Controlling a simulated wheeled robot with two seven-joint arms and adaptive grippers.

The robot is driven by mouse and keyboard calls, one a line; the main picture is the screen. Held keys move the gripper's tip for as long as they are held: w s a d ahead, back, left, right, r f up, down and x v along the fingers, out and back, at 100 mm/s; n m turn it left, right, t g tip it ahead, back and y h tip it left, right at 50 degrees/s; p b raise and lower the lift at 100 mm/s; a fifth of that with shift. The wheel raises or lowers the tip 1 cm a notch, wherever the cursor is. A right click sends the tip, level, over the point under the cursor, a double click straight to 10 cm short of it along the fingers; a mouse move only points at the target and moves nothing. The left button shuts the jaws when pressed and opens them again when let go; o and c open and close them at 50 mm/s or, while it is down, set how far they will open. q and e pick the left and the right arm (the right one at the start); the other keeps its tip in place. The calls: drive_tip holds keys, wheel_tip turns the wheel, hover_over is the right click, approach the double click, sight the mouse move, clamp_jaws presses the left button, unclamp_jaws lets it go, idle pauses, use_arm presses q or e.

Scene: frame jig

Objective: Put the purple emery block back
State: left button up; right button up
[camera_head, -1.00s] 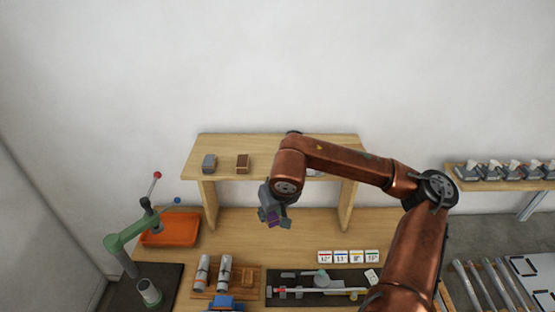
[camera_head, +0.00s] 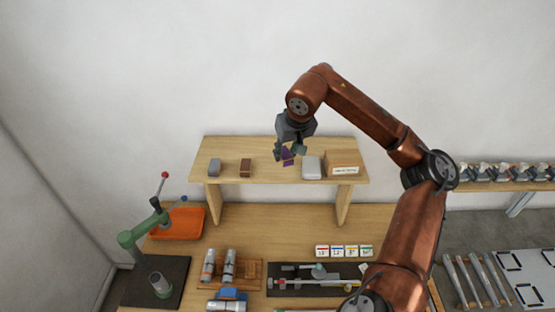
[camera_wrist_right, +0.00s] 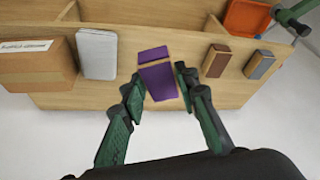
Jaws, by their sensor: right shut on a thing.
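The purple emery block (camera_head: 288,158) is between the fingertips of my right gripper (camera_head: 290,152), which is shut on it. It is at the wooden shelf (camera_head: 220,178), between a brown block (camera_head: 245,168) and a pale rounded box (camera_head: 312,167). In the right wrist view the purple block (camera_wrist_right: 160,80) has a tan band across it, and the green fingers of my right gripper (camera_wrist_right: 157,92) flank it. I cannot tell whether the block touches the shelf. My left gripper is not in view.
A grey block (camera_head: 215,167) stands left of the brown one. A cardboard box (camera_head: 343,164) stands at the shelf's right. Below are an orange tray (camera_head: 180,224), a green lever tool (camera_head: 135,235) and a dark tool tray (camera_head: 300,287).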

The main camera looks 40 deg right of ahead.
drive_tip(key=w+f+p, duration=0.1)
drive_tip(key=w+f, duration=0.1)
drive_tip(key=w+d+f, duration=0.1)
drive_tip(key=w+f, duration=0.1)
drive_tip(key=f, duration=0.1)
drive_tip(key=shift+w+f+p, duration=0.3)
drive_tip(key=shift+w+p, duration=0.05)
drive_tip(key=shift+p, duration=0.05)
drive_tip(key=f, duration=0.1)
drive_tip(key=f+p, duration=0.1)
drive_tip(key=f, duration=0.1)
drive_tip(key=shift+w+d+f, duration=0.1)
drive_tip(key=shift+w+f, duration=0.1)
drive_tip(key=shift+f, duration=0.1)
drive_tip(key=o, duration=0.6)
drive_tip(key=shift+f, duration=0.2)
drive_tip(key=o, duration=0.5)
drive_tip(key=shift+r, duration=0.1)
